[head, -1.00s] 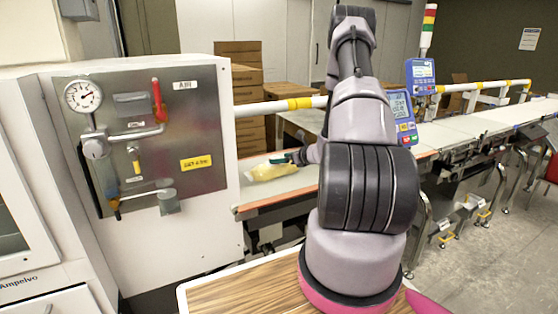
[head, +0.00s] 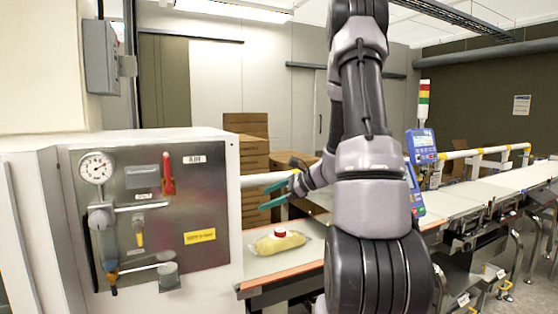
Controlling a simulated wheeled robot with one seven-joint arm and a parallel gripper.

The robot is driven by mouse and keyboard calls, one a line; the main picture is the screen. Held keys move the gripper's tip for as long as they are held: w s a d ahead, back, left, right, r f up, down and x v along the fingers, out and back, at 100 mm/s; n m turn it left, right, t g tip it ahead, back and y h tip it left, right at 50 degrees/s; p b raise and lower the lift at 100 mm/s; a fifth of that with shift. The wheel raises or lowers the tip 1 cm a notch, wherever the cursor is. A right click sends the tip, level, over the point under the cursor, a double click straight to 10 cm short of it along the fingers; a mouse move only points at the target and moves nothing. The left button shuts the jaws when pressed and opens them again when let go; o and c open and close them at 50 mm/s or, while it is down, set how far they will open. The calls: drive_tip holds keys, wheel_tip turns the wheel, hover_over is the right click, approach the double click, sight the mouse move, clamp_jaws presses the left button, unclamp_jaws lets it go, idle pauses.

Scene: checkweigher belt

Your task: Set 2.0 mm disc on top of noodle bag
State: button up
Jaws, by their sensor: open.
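The noodle bag (head: 268,244), a clear bag with yellow contents, lies on the near end of the belt. The 2.0 mm disc (head: 280,233), a small piece with a red top and a white lower part, sits on top of the bag, right of its middle. My gripper (head: 266,195) is above the bag and disc, clear of both. Its teal fingers are apart with nothing between them.
The steel panel (head: 150,215) with gauge and valves stands left of the belt. A blue display unit (head: 421,146) is right of my arm. Stacked brown cartons (head: 255,172) stand behind. The belt (head: 315,245) around the bag looks clear.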

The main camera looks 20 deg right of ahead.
drive_tip(key=s+a+r+n+g+h, duration=0.2)
drive_tip(key=s+a+r+n+g, duration=0.2)
drive_tip(key=s+a+r+n, duration=0.6)
drive_tip(key=s+d+r+n+t+h, duration=0.2)
drive_tip(key=s+r+n+h, duration=0.3)
drive_tip(key=s, duration=0.8)
wheel_tip(320, 180, up, 3)
drive_tip(key=n, duration=0.2)
drive_tip(key=shift+s+d+n+t, duration=0.15)
drive_tip(key=shift+s+n+t, duration=0.1)
drive_tip(key=shift+n+t, duration=0.15)
